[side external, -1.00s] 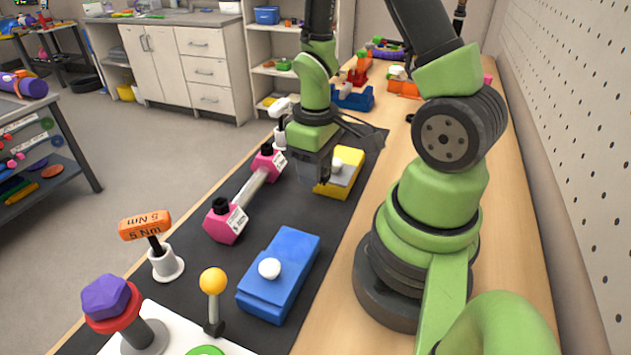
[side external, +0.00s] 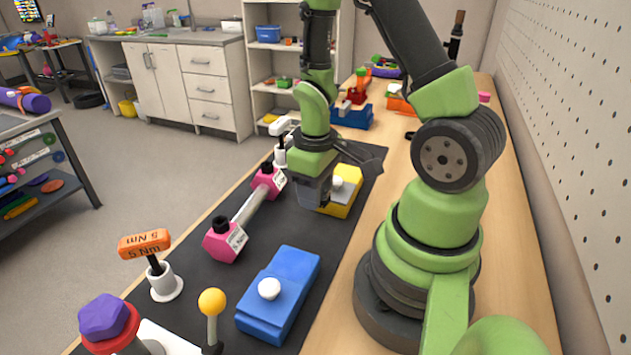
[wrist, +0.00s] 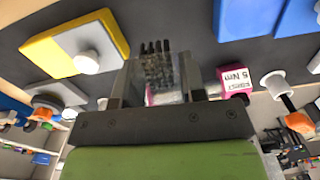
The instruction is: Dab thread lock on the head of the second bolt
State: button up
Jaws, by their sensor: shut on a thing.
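My gripper (side external: 315,192) is shut on a grey, partly see-through block with dark prongs (wrist: 157,70), held between the fingers in the wrist view. In the side view it is in the air, between the pink-ended bar (side external: 248,205) and the yellow box (side external: 346,188). The bar lies on the black mat (side external: 195,262). A black bolt head (side external: 220,222) stands on its near pink end and another (side external: 267,166) on its far end. The gripper is apart from both. The wrist view shows one pink end (wrist: 238,95) with a "5 Nm" label; the other is mostly hidden.
A blue box (side external: 279,300) with a white knob is at the near right. An orange "5 Nm" handle (side external: 145,243) stands in a white holder (side external: 165,282) at left. A yellow ball on a post (side external: 212,302) and a purple-topped post (side external: 104,316) stand in front.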

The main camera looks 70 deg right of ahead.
aim_at(315, 234)
jog(key=shift+f, duration=3.85)
jog(key=o, duration=0.9)
jog(key=c, duration=1.1)
jog(key=shift+r, duration=0.15)
